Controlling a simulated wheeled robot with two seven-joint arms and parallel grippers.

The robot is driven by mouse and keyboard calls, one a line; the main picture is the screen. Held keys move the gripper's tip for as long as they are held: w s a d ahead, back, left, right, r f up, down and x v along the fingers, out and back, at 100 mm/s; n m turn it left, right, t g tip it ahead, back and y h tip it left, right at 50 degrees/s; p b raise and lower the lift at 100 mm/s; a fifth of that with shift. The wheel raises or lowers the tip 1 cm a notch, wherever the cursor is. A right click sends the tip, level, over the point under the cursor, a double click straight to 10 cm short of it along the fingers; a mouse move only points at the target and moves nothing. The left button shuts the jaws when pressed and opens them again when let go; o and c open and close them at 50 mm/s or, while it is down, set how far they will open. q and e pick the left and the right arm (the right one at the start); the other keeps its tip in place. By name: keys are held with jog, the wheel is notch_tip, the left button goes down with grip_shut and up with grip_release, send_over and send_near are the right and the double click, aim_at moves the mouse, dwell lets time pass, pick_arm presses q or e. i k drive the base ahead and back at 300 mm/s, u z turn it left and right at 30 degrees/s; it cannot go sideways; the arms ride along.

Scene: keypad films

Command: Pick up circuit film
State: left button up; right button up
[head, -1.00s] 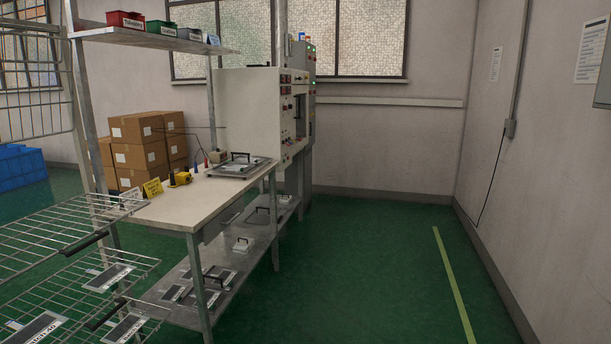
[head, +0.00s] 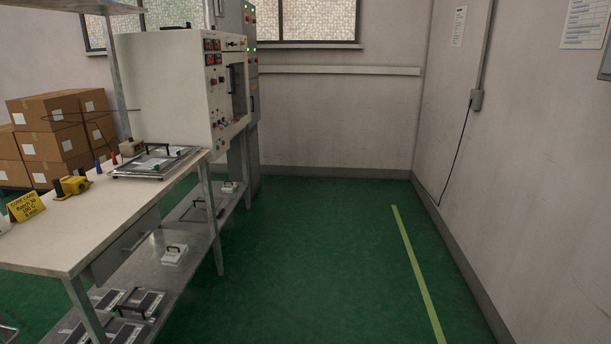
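No film that I can clearly name as the circuit film shows. Several dark flat pieces with white labels (head: 140,302) lie on the lower shelf of the workbench at the bottom left. A flat metal frame with a black handle (head: 155,163) lies on the bench top near the white machine; what it holds is too small to tell. Neither of my grippers is in view.
The workbench (head: 95,215) stands at the left, with a white control machine (head: 170,85) at its far end. A yellow sign (head: 26,205) and yellow tool (head: 72,187) are on it. Cardboard boxes (head: 55,140) stand behind. Green floor (head: 310,260) is clear to the right.

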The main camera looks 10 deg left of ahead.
aim_at(154, 163)
jog(key=i, duration=1.95)
jog(key=u, duration=0.8)
jog(key=i, duration=1.45)
jog(key=u, duration=1.2)
